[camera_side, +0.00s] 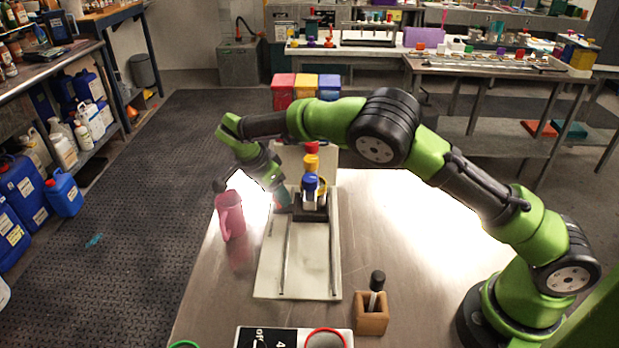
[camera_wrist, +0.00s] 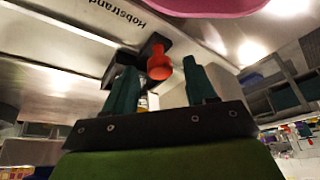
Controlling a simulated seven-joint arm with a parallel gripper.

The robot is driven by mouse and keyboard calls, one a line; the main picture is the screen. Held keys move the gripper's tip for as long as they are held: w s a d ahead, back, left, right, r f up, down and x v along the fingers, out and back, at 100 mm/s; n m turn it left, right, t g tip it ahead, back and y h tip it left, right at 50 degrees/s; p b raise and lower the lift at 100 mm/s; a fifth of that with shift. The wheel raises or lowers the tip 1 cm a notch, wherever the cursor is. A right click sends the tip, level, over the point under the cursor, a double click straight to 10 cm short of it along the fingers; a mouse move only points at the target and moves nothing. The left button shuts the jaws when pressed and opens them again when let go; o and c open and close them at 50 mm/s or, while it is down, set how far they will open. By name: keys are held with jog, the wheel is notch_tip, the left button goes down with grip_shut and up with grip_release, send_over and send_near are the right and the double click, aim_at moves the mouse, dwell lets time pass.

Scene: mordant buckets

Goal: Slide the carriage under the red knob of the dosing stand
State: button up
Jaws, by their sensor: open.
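The dosing stand (camera_side: 293,160) stands at the far end of a pale board (camera_side: 310,282) with two rails. Its red knob (camera_side: 312,148) is farthest back, with a yellow knob (camera_side: 311,162) and a blue knob (camera_side: 309,182) nearer. A dark block, apparently the carriage (camera_side: 312,214), sits on the rails below the blue knob. My gripper (camera_side: 284,203) points down at the block's left side, open; contact is unclear. In the wrist view, a red knob (camera_wrist: 158,62) appears between the open teal fingers of my gripper (camera_wrist: 161,75), seemingly beyond them.
A pink jug (camera_side: 231,216) stands left of the board, close to my gripper. A wooden holder (camera_side: 371,316) with a dark-handled tool is at front right. A black-and-white panel (camera_side: 290,338) lies at the front edge. The near rails are clear.

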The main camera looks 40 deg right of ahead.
jog(key=shift+f, duration=0.1)
grip_shut()
jog(key=shift+w+d, duration=1.75)
jog(key=shift+d, duration=0.05)
jog(key=shift+c, duration=0.8)
grip_release()
jog(key=shift+o, duration=0.8)
jog(key=v, duration=1.2)
